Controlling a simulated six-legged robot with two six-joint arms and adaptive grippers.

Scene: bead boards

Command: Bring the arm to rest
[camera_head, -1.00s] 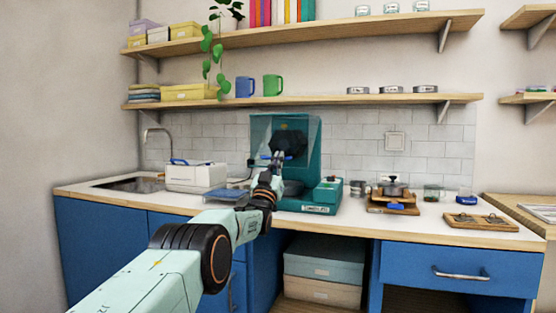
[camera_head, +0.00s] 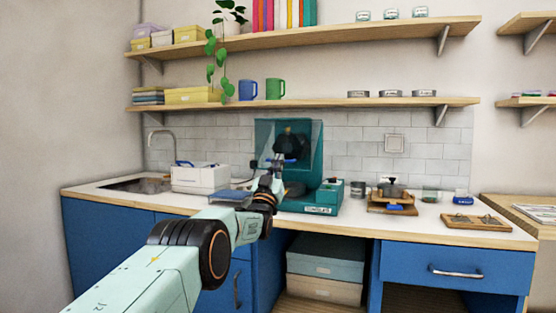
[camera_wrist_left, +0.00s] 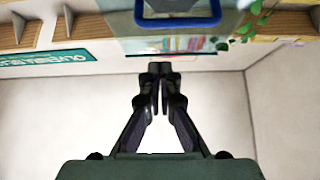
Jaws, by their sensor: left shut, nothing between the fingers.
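My left arm (camera_head: 187,255) comes in from the lower left in the head view. Its gripper (camera_head: 276,165) is in front of the teal machine (camera_head: 311,165) on the counter. In the left wrist view the gripper (camera_wrist_left: 160,72) is shut with its fingertips together, and nothing shows between them. A blue handle (camera_wrist_left: 178,20) of the machine shows just beyond the fingertips; I cannot tell if they touch. In the head view the gripper partly covers the machine's front. My right gripper is not in view.
A white box (camera_head: 200,178) stands left of the machine by the sink (camera_head: 140,185). To the right are a small pot on a wooden stand (camera_head: 391,200) and a wooden tray (camera_head: 476,222). Shelves (camera_head: 300,102) run above. The counter's front edge lies below the arm.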

